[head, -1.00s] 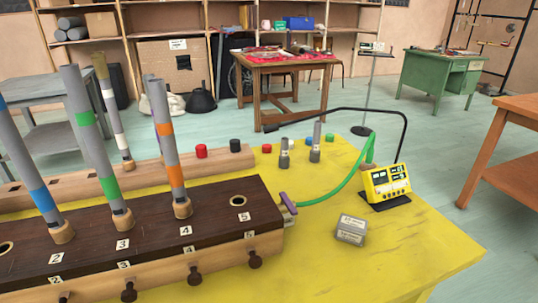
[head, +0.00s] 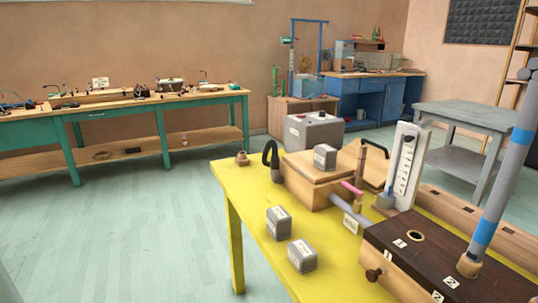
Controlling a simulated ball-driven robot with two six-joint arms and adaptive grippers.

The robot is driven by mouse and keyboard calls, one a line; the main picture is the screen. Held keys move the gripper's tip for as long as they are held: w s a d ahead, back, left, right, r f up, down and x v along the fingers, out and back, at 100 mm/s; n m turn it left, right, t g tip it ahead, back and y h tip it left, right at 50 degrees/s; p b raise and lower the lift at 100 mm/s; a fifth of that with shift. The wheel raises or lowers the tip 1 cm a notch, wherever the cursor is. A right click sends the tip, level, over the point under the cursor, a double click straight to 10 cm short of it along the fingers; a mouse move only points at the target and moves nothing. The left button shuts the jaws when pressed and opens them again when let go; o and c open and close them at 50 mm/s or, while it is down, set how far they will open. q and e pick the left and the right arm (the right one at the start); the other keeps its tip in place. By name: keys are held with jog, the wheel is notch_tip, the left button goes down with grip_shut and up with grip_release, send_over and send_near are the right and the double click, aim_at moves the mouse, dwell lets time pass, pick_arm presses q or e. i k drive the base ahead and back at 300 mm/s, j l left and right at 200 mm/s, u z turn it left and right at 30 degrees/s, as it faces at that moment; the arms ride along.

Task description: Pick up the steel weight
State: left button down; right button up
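Several grey steel weights with pale labels are in the head view. One steel weight (head: 325,157) sits on top of a wooden box (head: 310,184). Another weight (head: 278,223) and a third weight (head: 302,256) stand on the yellow table (head: 245,221), near its left edge. Neither gripper is in view, so nothing shows of what they hold.
A dark-topped wooden block (head: 435,258) with numbered labels and a grey tube (head: 502,190) fills the right. A white gauge (head: 408,165) stands behind it. A grey case (head: 314,131) is behind the box. The floor left of the table is clear.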

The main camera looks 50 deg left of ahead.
aim_at(325, 156)
jog(key=u, duration=1.25)
jog(key=j+u, duration=0.2)
jog(key=j, duration=0.25)
